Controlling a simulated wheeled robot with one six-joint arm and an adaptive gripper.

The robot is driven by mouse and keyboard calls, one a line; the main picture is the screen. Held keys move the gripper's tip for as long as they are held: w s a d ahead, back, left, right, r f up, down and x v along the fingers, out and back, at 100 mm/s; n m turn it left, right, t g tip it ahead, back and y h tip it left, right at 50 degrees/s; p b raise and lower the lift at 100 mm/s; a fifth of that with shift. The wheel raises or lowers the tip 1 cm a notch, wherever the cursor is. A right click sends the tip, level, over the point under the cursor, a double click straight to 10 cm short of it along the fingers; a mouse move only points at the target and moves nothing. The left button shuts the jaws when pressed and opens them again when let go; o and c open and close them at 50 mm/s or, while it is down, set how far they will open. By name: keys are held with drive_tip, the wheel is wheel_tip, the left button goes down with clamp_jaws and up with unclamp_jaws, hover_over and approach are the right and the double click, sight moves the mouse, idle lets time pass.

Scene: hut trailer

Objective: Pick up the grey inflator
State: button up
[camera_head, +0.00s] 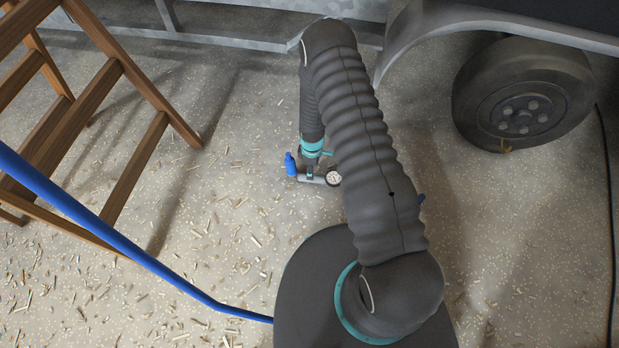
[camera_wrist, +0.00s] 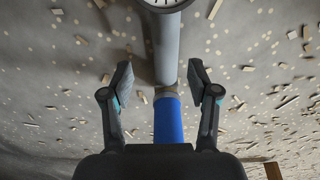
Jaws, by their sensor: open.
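The grey inflator (camera_head: 320,180) is near the floor beneath my arm in the head view, with a round white dial at its right end and a blue part at its left. In the wrist view its grey tube (camera_wrist: 166,50) runs down the middle, the dial is cut off at the top edge, and the blue part (camera_wrist: 168,122) is toward my palm. My gripper (camera_wrist: 159,82) is open, one finger on each side of the inflator with a gap to both. In the head view my gripper (camera_head: 311,170) is at the inflator, its fingers partly hidden. The exact height between them is unclear.
A wooden ladder (camera_head: 120,185) stands at the left, with a blue bar or hose (camera_head: 130,250) crossing in front of it. A trailer wheel (camera_head: 522,100) is at the right, with a dark cable (camera_head: 609,200) beyond. Wood chips litter the floor, which is otherwise open around the inflator.

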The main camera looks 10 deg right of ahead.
drive_tip(key=shift+s+a+f, duration=0.1)
drive_tip(key=shift+s+f, duration=0.1)
drive_tip(key=shift+f, duration=1.25)
drive_tip(key=shift+s+a+f, duration=0.1)
drive_tip(key=shift+s+f, duration=0.1)
drive_tip(key=shift+f, duration=1.25)
clamp_jaws()
